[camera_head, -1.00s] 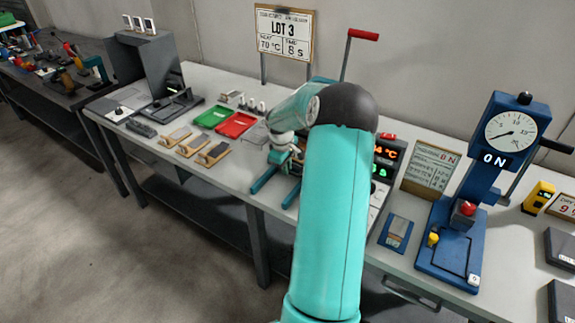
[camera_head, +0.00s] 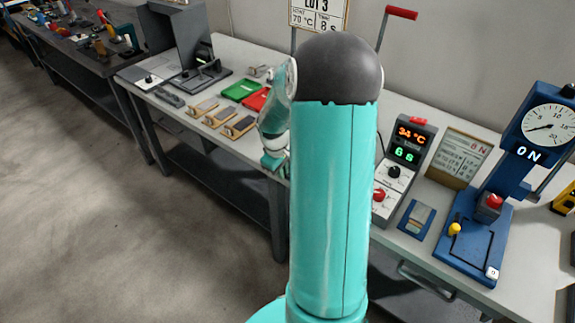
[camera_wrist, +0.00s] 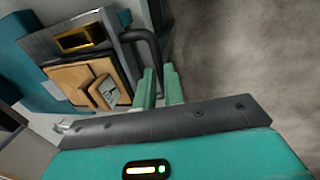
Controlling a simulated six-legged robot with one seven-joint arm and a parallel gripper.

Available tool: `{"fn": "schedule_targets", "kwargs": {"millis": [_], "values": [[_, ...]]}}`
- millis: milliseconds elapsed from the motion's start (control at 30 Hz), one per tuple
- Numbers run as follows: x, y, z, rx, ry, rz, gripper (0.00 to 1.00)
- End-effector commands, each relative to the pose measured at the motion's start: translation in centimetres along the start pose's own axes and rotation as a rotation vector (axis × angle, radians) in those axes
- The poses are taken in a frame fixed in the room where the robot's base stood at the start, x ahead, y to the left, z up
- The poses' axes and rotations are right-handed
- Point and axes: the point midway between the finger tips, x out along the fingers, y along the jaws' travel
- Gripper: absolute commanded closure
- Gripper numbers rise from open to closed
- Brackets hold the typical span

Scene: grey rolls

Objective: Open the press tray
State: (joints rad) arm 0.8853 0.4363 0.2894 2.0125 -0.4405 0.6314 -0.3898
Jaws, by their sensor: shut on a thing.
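In the wrist view, the press tray (camera_wrist: 125,62) is a grey metal drawer holding tan wooden pieces, one with a small white label. A dark bent handle (camera_wrist: 154,42) stands out from its edge. My gripper (camera_wrist: 158,82), with two pale green fingers, is shut on this handle. Teal bodywork (camera_wrist: 22,52), apparently of the press, lies at the left beside the tray. In the head view, my upright teal arm hides the press and tray. Only part of my wrist shows left of the arm, and the fingertips cannot be made out.
A control box (camera_head: 405,160) reading 34 °C and 6 s stands right of my arm. A blue gauge press (camera_head: 510,165) stands further right. Green (camera_head: 240,90) and red (camera_head: 256,99) trays and wooden blocks (camera_head: 220,116) lie left. The floor (camera_head: 110,225) in front is clear.

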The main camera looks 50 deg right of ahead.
Motion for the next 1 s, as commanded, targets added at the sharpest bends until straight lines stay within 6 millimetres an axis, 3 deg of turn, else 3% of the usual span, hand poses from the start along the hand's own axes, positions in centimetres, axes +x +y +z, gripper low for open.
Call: {"fn": "schedule_targets", "kwargs": {"millis": [300,333,433,767,1000], "values": [[-0.1,-0.1,0.0,0.001,0.000,0.000,1.00],[-0.1,-0.1,0.0,0.001,0.000,0.000,0.87],[-0.1,-0.1,0.0,0.001,0.000,0.000,0.68],[-0.2,-0.1,0.0,0.000,0.000,0.001,0.67],[-3.4,0.0,-0.1,0.002,0.003,0.004,0.67]]}}
